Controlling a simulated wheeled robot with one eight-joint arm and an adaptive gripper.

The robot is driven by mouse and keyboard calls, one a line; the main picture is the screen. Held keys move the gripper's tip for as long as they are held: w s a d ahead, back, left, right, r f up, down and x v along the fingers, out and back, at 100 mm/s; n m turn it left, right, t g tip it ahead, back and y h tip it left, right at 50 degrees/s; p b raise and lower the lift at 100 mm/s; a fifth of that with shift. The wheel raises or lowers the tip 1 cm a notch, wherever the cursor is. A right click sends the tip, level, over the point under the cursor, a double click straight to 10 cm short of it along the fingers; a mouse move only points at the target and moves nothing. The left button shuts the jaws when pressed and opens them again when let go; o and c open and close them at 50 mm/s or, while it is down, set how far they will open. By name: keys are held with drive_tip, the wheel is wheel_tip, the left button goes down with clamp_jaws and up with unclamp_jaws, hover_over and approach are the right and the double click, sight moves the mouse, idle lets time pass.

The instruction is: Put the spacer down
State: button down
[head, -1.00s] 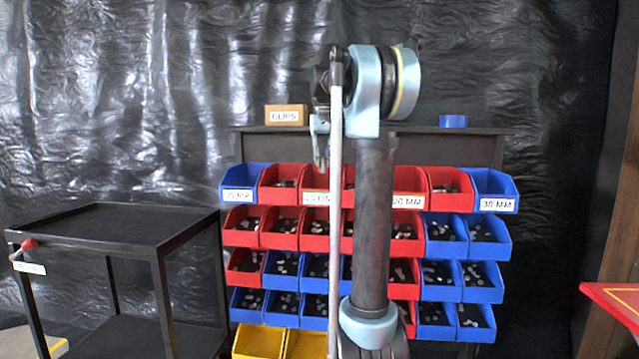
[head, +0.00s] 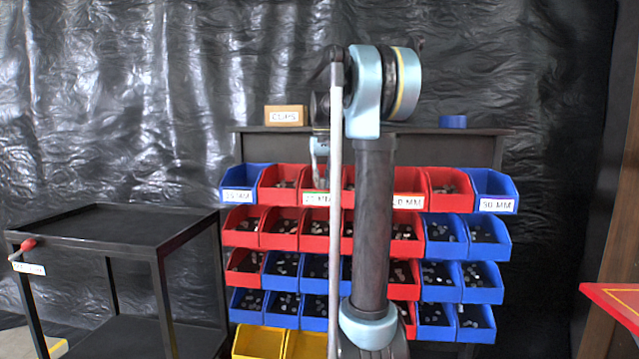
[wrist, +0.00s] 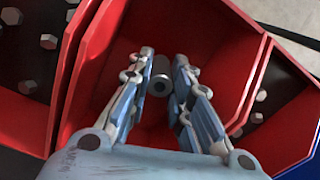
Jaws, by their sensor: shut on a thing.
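My gripper (wrist: 161,80) is shut on a small grey cylindrical spacer (wrist: 161,82) with a hole through it, in the wrist view. The spacer sits between the two fingertips, over a red bin (wrist: 215,45) whose visible floor is bare. I cannot tell whether the spacer touches the bin.
A red bin (wrist: 22,115) on the left holds several hexagonal pieces; another on the right (wrist: 290,120) holds some too. The rack has red, blue and yellow bins (head: 258,342). A box marked CLIPS (head: 286,115) stands on top. A black cart (head: 110,226) stands left.

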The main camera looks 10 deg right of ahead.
drive_tip(key=shift+f, duration=0.6)
drive_tip(key=c, duration=1.5)
unclamp_jaws()
drive_tip(key=shift+o, duration=0.2)
drive_tip(key=shift+r, duration=0.1)
wheel_tip(320, 180, up, 13)
drive_tip(key=s+f+t, duration=0.1)
drive_tip(key=s+f, duration=1.7)
drive_tip(key=f, duration=0.2)
drive_tip(key=s+a+f+t, duration=0.1)
drive_tip(key=s+f, duration=1.7)
drive_tip(key=f, duration=0.3)
drive_tip(key=shift+s+f, duration=0.2)
drive_tip(key=shift+f, duration=0.05)
